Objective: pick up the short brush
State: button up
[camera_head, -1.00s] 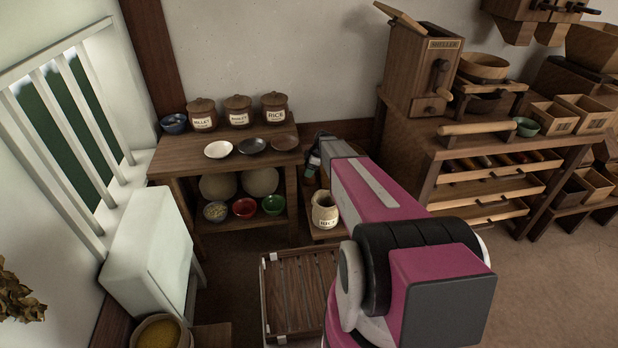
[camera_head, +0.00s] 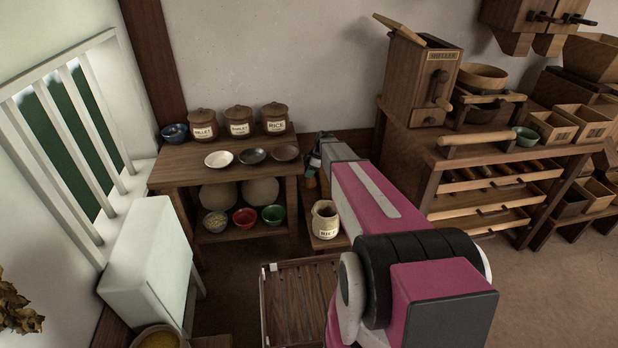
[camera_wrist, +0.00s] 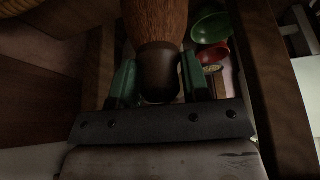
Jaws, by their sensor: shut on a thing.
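The short brush (camera_wrist: 155,22) has brown bristles and a dark rounded base in the wrist view. My gripper (camera_wrist: 158,80) is shut on it, with a green fingertip on each side of the dark base. The bristles point to the top of the wrist picture, and their far end is cut off there. In the head view my gripper (camera_head: 317,152) is small and partly hidden by my arm, just right of the wooden table (camera_head: 172,155). The brush is hard to make out there.
Lidded jars (camera_head: 239,122) and shallow dishes (camera_head: 252,156) stand on the table; bowls (camera_head: 244,217) stand on its lower shelf. A rice sack (camera_head: 325,220) stands below my gripper. A slatted crate (camera_head: 290,295) lies in front. A workbench (camera_head: 415,160) stands to the right.

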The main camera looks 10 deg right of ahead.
jog(key=v, duration=0.2)
jog(key=shift+d+r, duration=0.1)
jog(key=shift+r, duration=0.3)
jog(key=s+d, duration=0.3)
jog(key=d, duration=1.3)
jog(key=shift+d, duration=0.4)
